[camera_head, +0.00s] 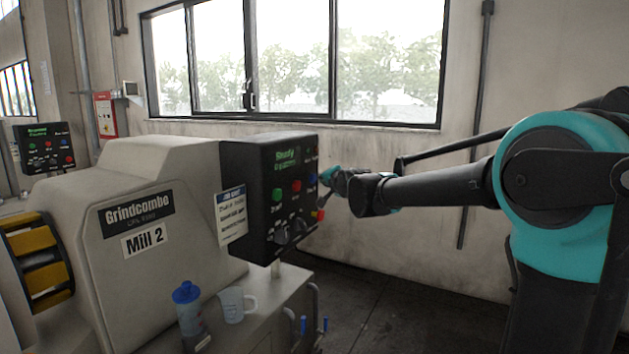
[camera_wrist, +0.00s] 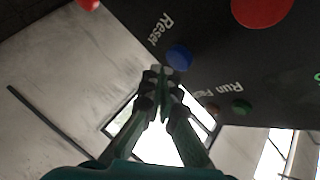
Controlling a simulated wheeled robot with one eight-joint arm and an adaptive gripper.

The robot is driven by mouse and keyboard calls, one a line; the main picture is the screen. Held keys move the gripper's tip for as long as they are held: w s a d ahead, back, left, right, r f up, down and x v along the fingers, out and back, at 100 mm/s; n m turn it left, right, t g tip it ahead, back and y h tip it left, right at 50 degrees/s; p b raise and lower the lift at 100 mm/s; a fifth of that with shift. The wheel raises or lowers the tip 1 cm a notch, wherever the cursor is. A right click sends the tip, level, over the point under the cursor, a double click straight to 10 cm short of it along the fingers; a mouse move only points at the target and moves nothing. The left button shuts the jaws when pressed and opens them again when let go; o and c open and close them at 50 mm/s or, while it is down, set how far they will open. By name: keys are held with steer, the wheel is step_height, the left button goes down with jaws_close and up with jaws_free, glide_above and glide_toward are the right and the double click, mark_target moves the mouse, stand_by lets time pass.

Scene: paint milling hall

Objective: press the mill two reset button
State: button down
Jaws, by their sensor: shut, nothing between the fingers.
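The blue button marked Reset shows large in the wrist view (camera_wrist: 179,57) and small near the panel's right edge in the head view (camera_head: 312,180). My gripper (camera_head: 325,177) is shut and empty, close in front of the panel at about the blue button's height. In the wrist view its fingertips (camera_wrist: 162,72) appear just beside the button, partly overlapping its edge. I cannot tell whether they touch it.
The floor (camera_head: 400,318) beneath my arm looks clear.

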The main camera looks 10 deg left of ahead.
steer(key=shift+d, duration=0.1)
steer(key=d, duration=0.1)
steer(key=s+d, duration=0.1)
steer(key=d, duration=0.2)
steer(key=shift+s+d, duration=0.25)
steer(key=shift+s, duration=0.1)
stand_by(0.7)
steer(key=s+d+f+n+g+h, duration=0.2)
steer(key=s+d+f, duration=0.65)
steer(key=f, duration=0.25)
steer(key=s+d+f+n+g+h, duration=0.2)
steer(key=s+d+f+g, duration=0.1)
steer(key=s+d+f, duration=0.7)
steer(key=s+d+f+n+g+h, duration=0.1)
steer(key=s+d+f+g, duration=0.1)
steer(key=s+d+f, duration=0.2)
steer(key=s+d+f+n+g+h, duration=0.1)
steer(key=s+d+f, duration=0.4)
steer(key=s+f, duration=0.6)
steer(key=s+g, duration=0.1)
steer(key=s, duration=0.2)
steer(key=shift+f+g+h, duration=0.2)
steer(key=shift+g+h, duration=0.1)
steer(key=shift+h, duration=0.1)
